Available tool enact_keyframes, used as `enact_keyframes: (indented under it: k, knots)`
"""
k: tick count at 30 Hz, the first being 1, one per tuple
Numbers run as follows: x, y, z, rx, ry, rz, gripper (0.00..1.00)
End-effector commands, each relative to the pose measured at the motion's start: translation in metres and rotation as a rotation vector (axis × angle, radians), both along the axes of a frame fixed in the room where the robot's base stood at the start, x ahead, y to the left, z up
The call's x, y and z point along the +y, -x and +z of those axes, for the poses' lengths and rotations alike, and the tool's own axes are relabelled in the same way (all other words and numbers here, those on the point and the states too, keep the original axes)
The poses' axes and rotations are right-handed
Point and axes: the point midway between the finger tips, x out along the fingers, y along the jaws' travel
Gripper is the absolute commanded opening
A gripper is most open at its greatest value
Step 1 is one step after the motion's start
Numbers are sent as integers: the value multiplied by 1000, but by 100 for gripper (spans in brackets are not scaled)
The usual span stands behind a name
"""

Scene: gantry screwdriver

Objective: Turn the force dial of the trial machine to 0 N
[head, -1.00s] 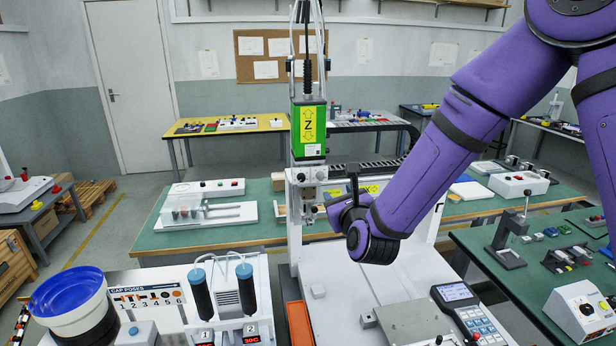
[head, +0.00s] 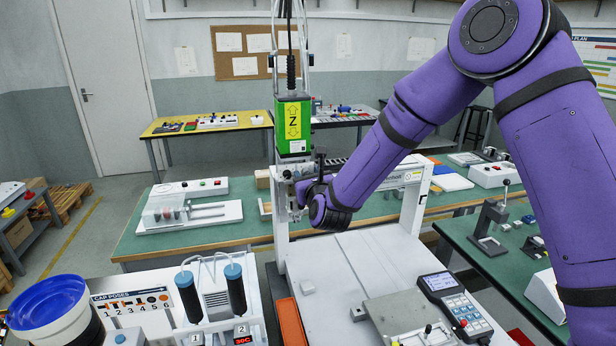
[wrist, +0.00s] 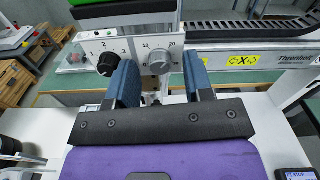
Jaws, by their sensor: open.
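A grey panel (wrist: 137,45) on the gantry's screwdriver head carries two dials in the wrist view. The left one is a black dial (wrist: 107,64) with marks around 1, 2 and 3. The right one is a silver dial (wrist: 158,62) with marks around 10, 20 and 30. No unit is readable, so I cannot tell from lettering which sets force. My gripper (wrist: 161,72) is open, its two blue fingers on either side of the silver dial's line; contact is not visible. In the head view the panel (head: 297,170) is small and partly hidden by my wrist.
The green Z unit (head: 293,125) hangs above the panel. The gantry beam (wrist: 240,62) runs right. Below are the white machine bed (head: 345,262), an orange strip (head: 291,322) and a handheld keypad (head: 454,305). Blue-capped cylinders (head: 236,290) stand at left.

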Motion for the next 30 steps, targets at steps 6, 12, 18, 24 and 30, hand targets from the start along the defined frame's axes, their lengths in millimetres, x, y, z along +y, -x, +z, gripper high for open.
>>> enact_keyframes:
  k: [6,12,18,24,30]
  knots:
    - [1,-5,0,0,1,0,47]
    - [1,-5,0,0,1,0,38]
    - [1,-5,0,0,1,0,0]
    - [1,-5,0,-3,10,0,0]
    - [1,-5,0,-20,70,0,0]
